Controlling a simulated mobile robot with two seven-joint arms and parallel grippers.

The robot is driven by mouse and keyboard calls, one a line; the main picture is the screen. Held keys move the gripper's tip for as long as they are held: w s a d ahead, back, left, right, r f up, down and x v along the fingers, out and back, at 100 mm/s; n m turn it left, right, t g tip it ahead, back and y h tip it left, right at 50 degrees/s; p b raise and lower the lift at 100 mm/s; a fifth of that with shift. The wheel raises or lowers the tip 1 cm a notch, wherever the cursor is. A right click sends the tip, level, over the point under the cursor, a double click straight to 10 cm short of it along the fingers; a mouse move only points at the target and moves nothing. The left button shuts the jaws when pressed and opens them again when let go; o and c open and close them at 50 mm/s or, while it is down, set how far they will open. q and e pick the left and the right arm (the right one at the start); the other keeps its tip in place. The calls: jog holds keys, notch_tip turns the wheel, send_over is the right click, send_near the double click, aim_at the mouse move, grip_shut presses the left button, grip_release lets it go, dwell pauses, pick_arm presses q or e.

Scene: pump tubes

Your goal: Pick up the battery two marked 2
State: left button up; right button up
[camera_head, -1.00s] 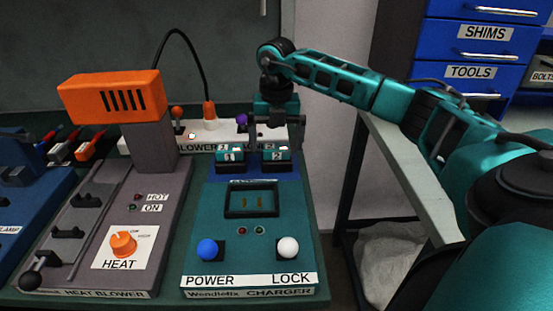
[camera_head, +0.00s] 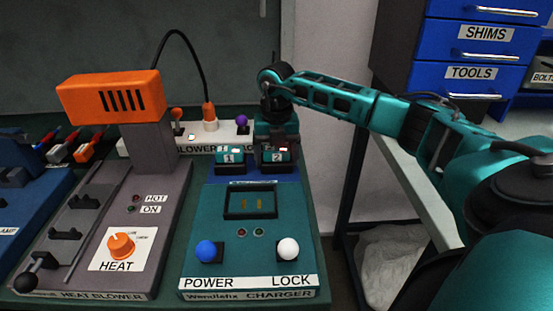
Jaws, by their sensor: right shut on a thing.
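The battery marked 2 (camera_head: 277,157) is a small teal block with a white label, in the right slot of the dark blue holder at the back of the charger (camera_head: 250,265). My right gripper (camera_head: 276,150) comes down on it from above and is shut on it. The gripper covers the upper part of the battery. The battery marked 1 (camera_head: 229,158) stands in the slot to its left. My left gripper is not in view.
The charger has an empty framed bay (camera_head: 250,201), a blue POWER knob (camera_head: 206,251) and a white LOCK knob (camera_head: 288,249). The heat blower (camera_head: 110,98) stands to the left. A power strip (camera_head: 200,132) with plugs lies behind.

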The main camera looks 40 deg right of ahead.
jog(key=c, duration=0.4)
jog(key=shift+r, duration=0.1)
